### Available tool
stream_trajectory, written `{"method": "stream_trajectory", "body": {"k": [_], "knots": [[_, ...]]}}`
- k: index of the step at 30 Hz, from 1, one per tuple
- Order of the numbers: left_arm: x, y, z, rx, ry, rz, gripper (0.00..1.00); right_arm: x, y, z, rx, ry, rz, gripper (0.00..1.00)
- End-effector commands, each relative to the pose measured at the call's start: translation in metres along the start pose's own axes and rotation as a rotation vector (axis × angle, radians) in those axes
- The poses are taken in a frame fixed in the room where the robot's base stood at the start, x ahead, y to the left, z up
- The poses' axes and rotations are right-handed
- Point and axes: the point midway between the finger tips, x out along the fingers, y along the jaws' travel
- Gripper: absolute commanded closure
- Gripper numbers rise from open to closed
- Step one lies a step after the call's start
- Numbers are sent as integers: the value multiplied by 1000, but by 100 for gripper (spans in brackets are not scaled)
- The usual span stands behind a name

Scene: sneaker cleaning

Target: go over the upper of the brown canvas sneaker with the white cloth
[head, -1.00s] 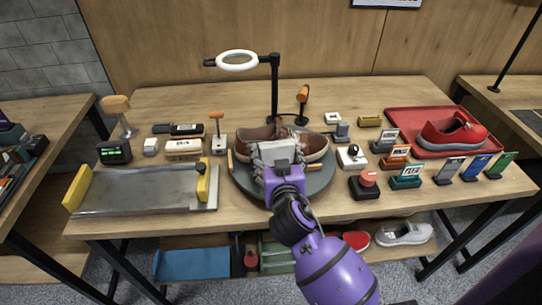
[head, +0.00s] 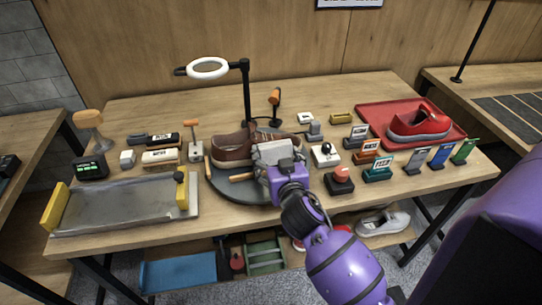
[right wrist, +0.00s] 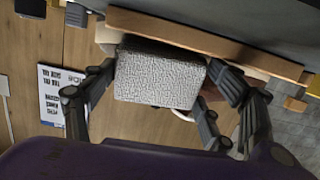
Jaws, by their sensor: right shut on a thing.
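The brown sneaker (head: 232,147) lies on a round dark turntable (head: 225,186) in the middle of the table. Its left part and laces show in the head view; my right gripper hides much of its right part. My right gripper (head: 277,160) is shut on the white cloth (head: 270,150), a pale textured pad. In the right wrist view the cloth (right wrist: 160,78) fills the space between the fingers. The cloth is at the near right side of the sneaker; I cannot tell whether it touches it. My left gripper is not in view.
A metal tray with yellow ends (head: 120,203) lies at the left. A ring lamp (head: 208,68) stands behind the turntable. A red tray (head: 440,140) with a red shoe (head: 418,121) is at the right. Small tools and labelled holders crowd both sides of the turntable.

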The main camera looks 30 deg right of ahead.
Motion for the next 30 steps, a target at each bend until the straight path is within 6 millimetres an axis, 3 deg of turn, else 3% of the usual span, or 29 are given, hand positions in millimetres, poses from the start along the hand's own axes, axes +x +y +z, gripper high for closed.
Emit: {"method": "stream_trajectory", "body": {"k": [5,15,23,30], "knots": [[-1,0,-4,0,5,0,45,3,-2,3,0,-7,2,52],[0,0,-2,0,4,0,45,1,-32,3,3,-8,0,52],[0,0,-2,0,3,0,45,0,-42,2,1,-8,-1,52],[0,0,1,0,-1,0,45,0,-62,1,4,-7,-3,52]]}}
